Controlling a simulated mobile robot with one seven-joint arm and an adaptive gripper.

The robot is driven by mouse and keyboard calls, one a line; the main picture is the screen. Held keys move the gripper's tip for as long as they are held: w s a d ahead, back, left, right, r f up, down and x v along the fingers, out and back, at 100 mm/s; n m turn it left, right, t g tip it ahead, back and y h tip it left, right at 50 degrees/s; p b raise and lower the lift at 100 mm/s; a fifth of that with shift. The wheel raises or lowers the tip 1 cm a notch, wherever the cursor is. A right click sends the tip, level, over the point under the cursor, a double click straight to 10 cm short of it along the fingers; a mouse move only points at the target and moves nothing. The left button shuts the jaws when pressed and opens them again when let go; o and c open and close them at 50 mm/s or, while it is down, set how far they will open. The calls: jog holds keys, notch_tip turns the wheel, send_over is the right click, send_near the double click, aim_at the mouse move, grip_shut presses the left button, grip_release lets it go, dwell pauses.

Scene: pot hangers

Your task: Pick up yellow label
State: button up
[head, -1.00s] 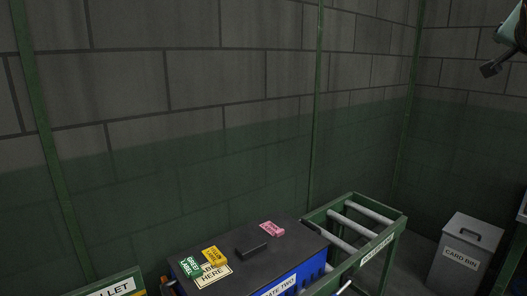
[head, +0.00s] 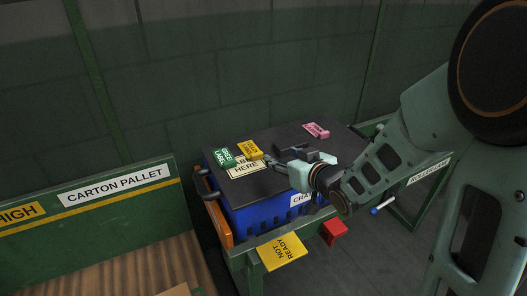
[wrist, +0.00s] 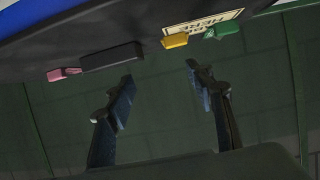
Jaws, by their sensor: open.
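The yellow label (head: 250,150) is a small flat block on the dark lid (head: 262,133) of the blue crate (head: 255,214), at the edge of the printed "label here" patch (head: 246,170). In the wrist view the yellow label (wrist: 175,41) lies above and between my fingertips, apart from them. My gripper (head: 275,159) is just right of the yellow label in the head view. In the wrist view my gripper (wrist: 160,78) is open with nothing between its fingers.
The green label (head: 224,158) sits close left of the yellow one. A black block (wrist: 112,57) and a pink label (head: 316,130) lie to its right in the head view. A yellow "not ready" sign (head: 282,251) and a red block (head: 334,231) are in front.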

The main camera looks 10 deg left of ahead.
aim_at(258, 155)
jog(key=shift+s+a+f+y, duration=0.2)
jog(key=shift+a+f, duration=0.25)
jog(key=shift+a, duration=0.15)
jog(key=shift+s+a+f+y, duration=0.1)
jog(key=shift+s+a+f, duration=0.05)
jog(key=shift+a+f, duration=0.35)
jog(key=b+x, duration=0.1)
jog(key=x, duration=0.2)
jog(key=shift+w+a+f, duration=0.1)
jog(key=shift+w+a, duration=0.15)
jog(key=x, duration=0.2)
jog(key=b+x, duration=0.1)
jog(key=x, duration=0.2)
jog(key=shift+s+a+f, duration=0.1)
jog(key=shift+s+a, duration=0.1)
jog(key=shift+s, duration=0.05)
jog(key=shift+w+a+f, duration=0.1)
jog(key=shift+w+a, duration=0.15)
jog(key=shift+w, duration=0.15)
jog(key=c, duration=0.9)
